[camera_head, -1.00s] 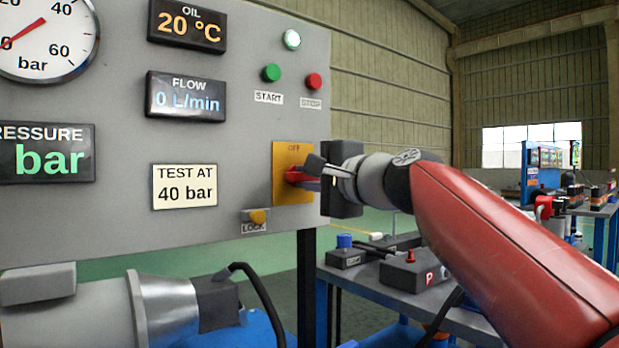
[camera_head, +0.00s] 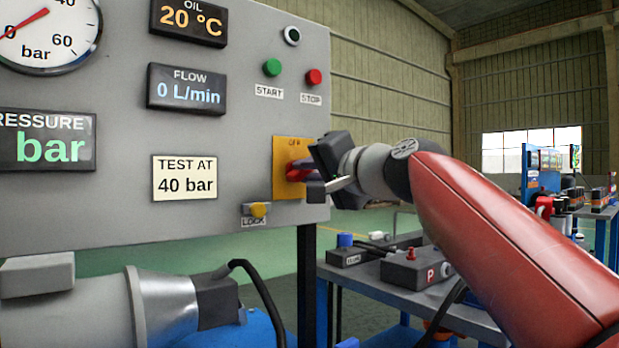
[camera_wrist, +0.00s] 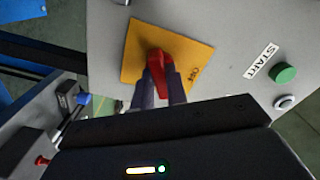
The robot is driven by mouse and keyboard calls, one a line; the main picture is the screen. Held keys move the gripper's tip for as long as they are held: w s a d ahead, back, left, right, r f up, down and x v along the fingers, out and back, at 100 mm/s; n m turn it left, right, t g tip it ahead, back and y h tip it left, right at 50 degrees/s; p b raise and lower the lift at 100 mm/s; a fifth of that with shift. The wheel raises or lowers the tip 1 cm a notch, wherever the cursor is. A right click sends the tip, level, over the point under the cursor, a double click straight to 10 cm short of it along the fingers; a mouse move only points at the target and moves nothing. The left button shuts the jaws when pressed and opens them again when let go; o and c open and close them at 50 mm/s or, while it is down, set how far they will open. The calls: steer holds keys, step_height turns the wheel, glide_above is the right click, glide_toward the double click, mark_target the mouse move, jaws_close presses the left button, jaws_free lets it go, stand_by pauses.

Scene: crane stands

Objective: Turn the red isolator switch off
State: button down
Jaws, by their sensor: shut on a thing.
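The red isolator switch (camera_head: 296,172) sits on a yellow plate (camera_head: 281,185) at the right edge of the grey panel. In the wrist view its red handle (camera_wrist: 158,58) shows on the yellow plate (camera_wrist: 135,65). My gripper (camera_head: 305,178) is shut on the handle, with a finger on each side of it. In the wrist view the dark fingers (camera_wrist: 161,80) flank the handle's near end. My fingers hide part of the handle in the head view.
The panel carries a green START button (camera_head: 272,67), a red STOP button (camera_head: 313,76), a round lamp (camera_head: 292,35) that looks dark, and a yellow LOCK part (camera_head: 258,209) below the plate. A bench with boxes (camera_head: 415,268) stands behind, below my arm.

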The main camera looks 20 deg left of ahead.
steer(key=n+b, duration=0.1)
steer(key=n, duration=0.5)
steer(key=shift+f+n+b, duration=0.15)
steer(key=shift+n+b, duration=0.15)
steer(key=shift+b, duration=0.05)
steer(key=n+b, duration=0.1)
steer(key=n, duration=0.3)
steer(key=shift+n, duration=0.7)
steer(key=c, duration=1.4)
jaws_free()
steer(key=shift+d, duration=0.1)
steer(key=b+v, duration=0.3)
steer(key=v, duration=0.4)
steer(key=shift+s+d, duration=0.2)
steer(key=shift+d, duration=0.1)
